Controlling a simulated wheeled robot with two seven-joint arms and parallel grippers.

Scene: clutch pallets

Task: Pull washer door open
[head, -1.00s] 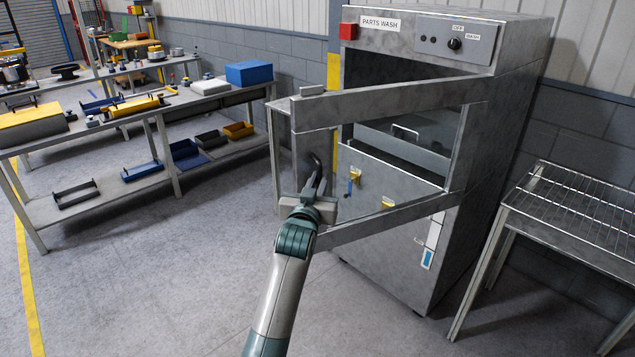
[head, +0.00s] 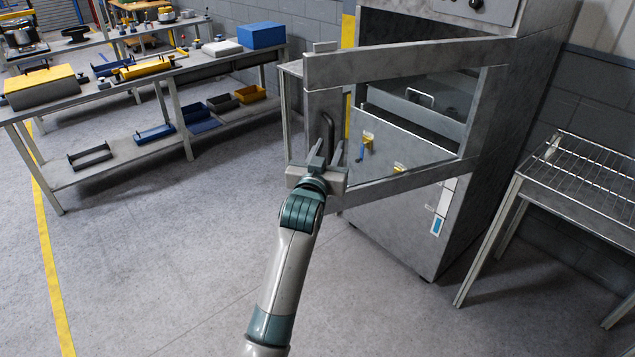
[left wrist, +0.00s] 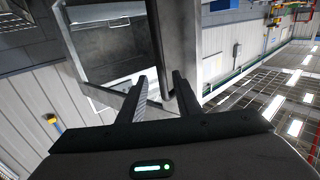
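The parts washer (head: 410,233) is a grey metal cabinet. Its framed door (head: 400,62) stands well open, hinged at the right and swung out toward me. The dark curved handle (head: 328,128) is on the door's free edge at the left. My left gripper (head: 326,152) is just below and in front of the handle, with its fingers apart. The left wrist view also shows the parted fingers (left wrist: 160,90), with the door's edge (left wrist: 178,50) beyond them; whether they touch the handle is unclear. My right gripper is in neither view.
A wire-topped rack (head: 590,175) stands right of the washer. A workbench (head: 130,95) with trays and parts on it runs along the left. A blue box (head: 262,35) sits at its far end. The floor in front is clear.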

